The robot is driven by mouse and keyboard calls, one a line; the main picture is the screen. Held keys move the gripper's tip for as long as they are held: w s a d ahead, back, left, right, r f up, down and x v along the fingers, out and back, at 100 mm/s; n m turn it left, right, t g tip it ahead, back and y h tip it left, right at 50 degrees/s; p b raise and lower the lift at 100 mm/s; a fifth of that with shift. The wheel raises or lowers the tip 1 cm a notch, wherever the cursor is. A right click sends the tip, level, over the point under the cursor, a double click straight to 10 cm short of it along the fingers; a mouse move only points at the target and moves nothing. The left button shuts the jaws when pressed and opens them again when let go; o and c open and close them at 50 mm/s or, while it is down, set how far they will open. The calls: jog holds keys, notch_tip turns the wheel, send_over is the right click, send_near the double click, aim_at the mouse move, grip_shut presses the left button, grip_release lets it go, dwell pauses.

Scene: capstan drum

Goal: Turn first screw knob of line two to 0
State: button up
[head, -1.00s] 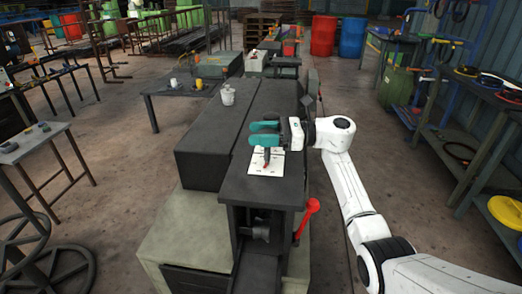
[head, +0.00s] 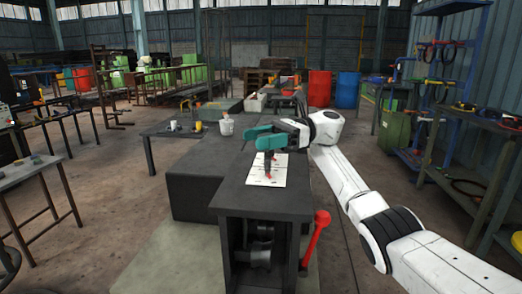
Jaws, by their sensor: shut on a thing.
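A white plate (head: 282,177) with small dark marks lies on top of the dark machine block (head: 240,195). Red parts of small knobs (head: 268,176) show on it, too small to tell line or setting apart. My gripper (head: 268,163), with teal sides and dark fingers, reaches in from the right and points down at the plate. Its fingers are shut on a knob at the plate. The fingers and the gripper body hide part of the plate and most of the held knob.
A red lever (head: 317,238) stands at the machine's right side. A white pot (head: 226,125) stands behind the plate. A shelf rack (head: 480,150) stands at the right.

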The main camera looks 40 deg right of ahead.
jog(key=shift+g, duration=0.3)
jog(key=o, duration=0.9)
jog(key=shift+f+b, duration=0.1)
jog(key=shift+b, duration=0.2)
